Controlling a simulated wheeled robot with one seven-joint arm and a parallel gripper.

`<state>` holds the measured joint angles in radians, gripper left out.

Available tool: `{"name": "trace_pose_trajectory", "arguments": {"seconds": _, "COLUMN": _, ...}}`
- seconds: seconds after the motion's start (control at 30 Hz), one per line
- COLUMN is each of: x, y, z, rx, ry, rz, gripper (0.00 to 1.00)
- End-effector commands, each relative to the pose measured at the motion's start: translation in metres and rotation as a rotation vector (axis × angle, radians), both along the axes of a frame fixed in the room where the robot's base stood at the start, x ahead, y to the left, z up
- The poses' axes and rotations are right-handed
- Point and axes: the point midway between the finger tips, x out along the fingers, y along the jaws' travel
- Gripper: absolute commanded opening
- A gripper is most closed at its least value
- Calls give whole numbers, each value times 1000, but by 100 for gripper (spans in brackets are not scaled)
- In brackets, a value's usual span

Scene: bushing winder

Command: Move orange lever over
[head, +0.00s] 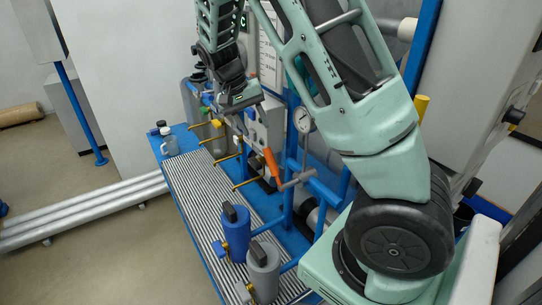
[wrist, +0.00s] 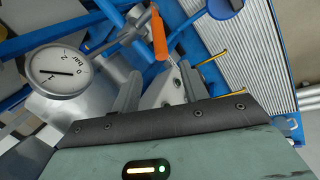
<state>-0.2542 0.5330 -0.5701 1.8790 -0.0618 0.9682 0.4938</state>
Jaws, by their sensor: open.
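The orange lever (head: 271,163) is a short orange handle on a grey pipe fitting, above the blue-framed platform in the head view. It stands nearly upright with its top leaning slightly left. In the wrist view the orange lever (wrist: 159,36) is beyond my fingertips, near the top centre. My gripper (head: 252,111) is above and to the left of the lever in the head view, apart from it. In the wrist view the two grey fingers of my gripper (wrist: 161,86) are spread with nothing held between them. Part of the fitting at the lever's base is small and hard to make out.
A round pressure gauge (head: 304,119) stands right of the lever; it also shows in the wrist view (wrist: 58,70). Several thin yellow-brown rods stick out left of the lever. A blue canister (head: 236,235) and a grey canister (head: 263,270) stand on the ribbed platform (head: 206,203).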

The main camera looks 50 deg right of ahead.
Motion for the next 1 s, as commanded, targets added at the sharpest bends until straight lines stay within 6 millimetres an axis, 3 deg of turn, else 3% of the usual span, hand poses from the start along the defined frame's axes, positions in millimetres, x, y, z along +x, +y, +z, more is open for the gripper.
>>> {"name": "trace_pose_trajectory", "arguments": {"seconds": 0.4, "x": -23, "y": -24, "z": -80, "rx": 1, "ry": 5, "rz": -2, "gripper": 44}}
{"name": "trace_pose_trajectory", "arguments": {"seconds": 0.6, "x": -30, "y": -32, "z": -111, "rx": 1, "ry": 3, "rz": -1, "gripper": 44}}
{"name": "trace_pose_trajectory", "arguments": {"seconds": 0.8, "x": -33, "y": -35, "z": -126, "rx": 2, "ry": 1, "rz": 1, "gripper": 44}}
{"name": "trace_pose_trajectory", "arguments": {"seconds": 1.0, "x": -33, "y": -36, "z": -128, "rx": 3, "ry": -1, "rz": 2, "gripper": 44}}
